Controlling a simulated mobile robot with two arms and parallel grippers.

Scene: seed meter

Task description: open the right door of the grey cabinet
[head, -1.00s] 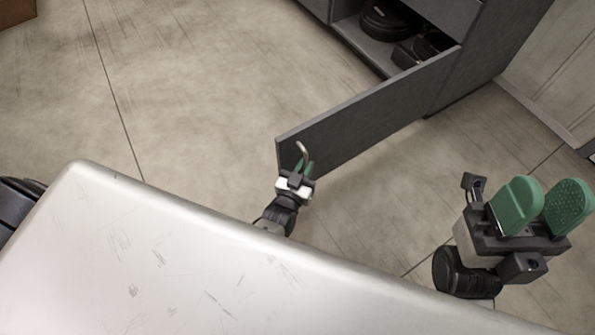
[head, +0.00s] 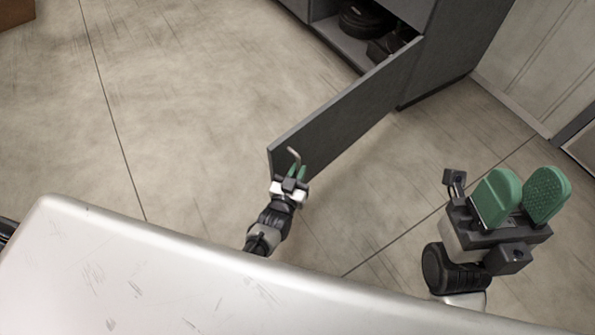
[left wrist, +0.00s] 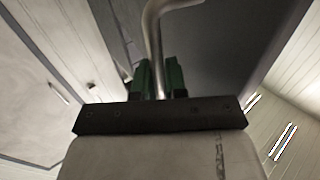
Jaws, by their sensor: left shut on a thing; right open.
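The grey cabinet (head: 455,50) stands at the top of the head view. Its right door (head: 345,112) is swung wide open, hinged at the cabinet's right side, its free edge pointing toward me. My left gripper (head: 297,172) is at the door's free end, shut on the curved metal handle (head: 294,155). In the left wrist view the handle (left wrist: 153,40) runs between the green fingers (left wrist: 160,78). My right gripper (head: 521,196) is open and empty above the floor at the right, apart from the door.
Dark round objects, perhaps pans (head: 362,20), sit inside the cabinet. A pale panelled wall or door (head: 540,65) is at the upper right. A brown box-like thing (head: 15,12) is at the upper left corner. The floor (head: 190,110) left of the door is clear.

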